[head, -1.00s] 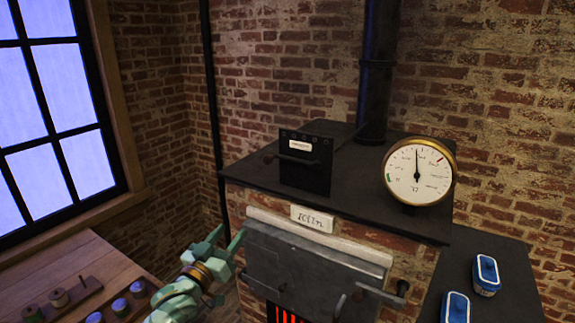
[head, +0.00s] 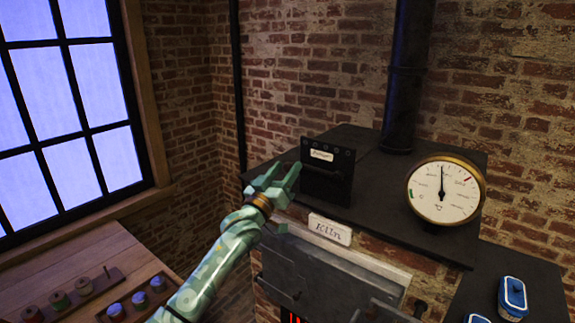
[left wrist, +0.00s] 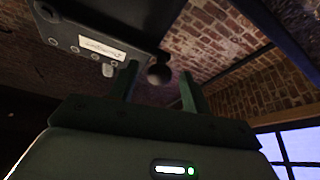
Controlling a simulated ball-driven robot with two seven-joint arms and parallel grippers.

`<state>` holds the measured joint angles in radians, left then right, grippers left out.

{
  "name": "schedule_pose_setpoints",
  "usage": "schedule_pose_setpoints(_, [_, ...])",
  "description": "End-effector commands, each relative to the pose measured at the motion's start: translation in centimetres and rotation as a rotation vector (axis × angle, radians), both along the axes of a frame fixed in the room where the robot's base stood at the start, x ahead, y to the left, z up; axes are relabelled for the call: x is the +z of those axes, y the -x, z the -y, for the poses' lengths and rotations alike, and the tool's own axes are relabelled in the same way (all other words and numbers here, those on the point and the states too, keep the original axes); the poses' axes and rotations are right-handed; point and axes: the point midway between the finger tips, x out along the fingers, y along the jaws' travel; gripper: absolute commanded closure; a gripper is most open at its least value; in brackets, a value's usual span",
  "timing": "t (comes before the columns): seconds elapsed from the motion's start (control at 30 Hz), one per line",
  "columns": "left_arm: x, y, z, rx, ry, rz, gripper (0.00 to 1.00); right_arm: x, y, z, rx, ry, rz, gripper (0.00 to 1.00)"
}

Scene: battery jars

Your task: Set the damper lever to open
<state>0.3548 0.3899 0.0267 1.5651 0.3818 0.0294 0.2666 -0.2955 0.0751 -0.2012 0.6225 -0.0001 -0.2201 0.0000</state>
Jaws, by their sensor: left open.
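The damper box (head: 326,185) is a dark upright plate with a paper label, standing on top of the kiln (head: 380,214). My left gripper (head: 281,176) is open at the left side of this box, above the kiln top's left edge. In the left wrist view the box (left wrist: 75,38) shows with its label, and the round dark knob (left wrist: 159,73) of the damper lever lies between the two open fingers, not clasped. In the head view the lever's knob end is hidden by my gripper. My right gripper is not in view.
A round brass-rimmed gauge (head: 446,190) stands right of the box, and a black stovepipe (head: 401,75) rises behind. Blue-lidded jars (head: 513,295) stand on the lower dark surface at right. A wooden bench (head: 70,262) with spools and small jars is at left.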

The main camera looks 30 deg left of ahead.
Motion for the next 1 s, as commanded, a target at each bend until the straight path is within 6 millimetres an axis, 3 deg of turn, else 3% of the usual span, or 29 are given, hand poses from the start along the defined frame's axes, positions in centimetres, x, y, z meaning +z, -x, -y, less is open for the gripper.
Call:
schedule_pose_setpoints(0.13, [0.5,-1.3,0.0,0.000,0.000,0.000,0.52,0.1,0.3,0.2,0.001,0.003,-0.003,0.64])
schedule_pose_setpoints(0.43, [0.6,-1.5,0.0,0.000,-0.001,0.000,0.52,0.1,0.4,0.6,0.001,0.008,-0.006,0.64])
schedule_pose_setpoints(0.47, [0.6,-1.5,0.0,0.000,-0.001,0.000,0.55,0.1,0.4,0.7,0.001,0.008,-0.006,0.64])
schedule_pose_setpoints(0.63, [0.6,-1.5,0.0,0.000,-0.001,0.000,1.00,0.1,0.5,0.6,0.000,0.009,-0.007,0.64])
schedule_pose_setpoints(1.0, [1.2,-1.5,-1.0,0.001,-0.051,0.003,1.00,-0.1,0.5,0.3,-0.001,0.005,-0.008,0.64])
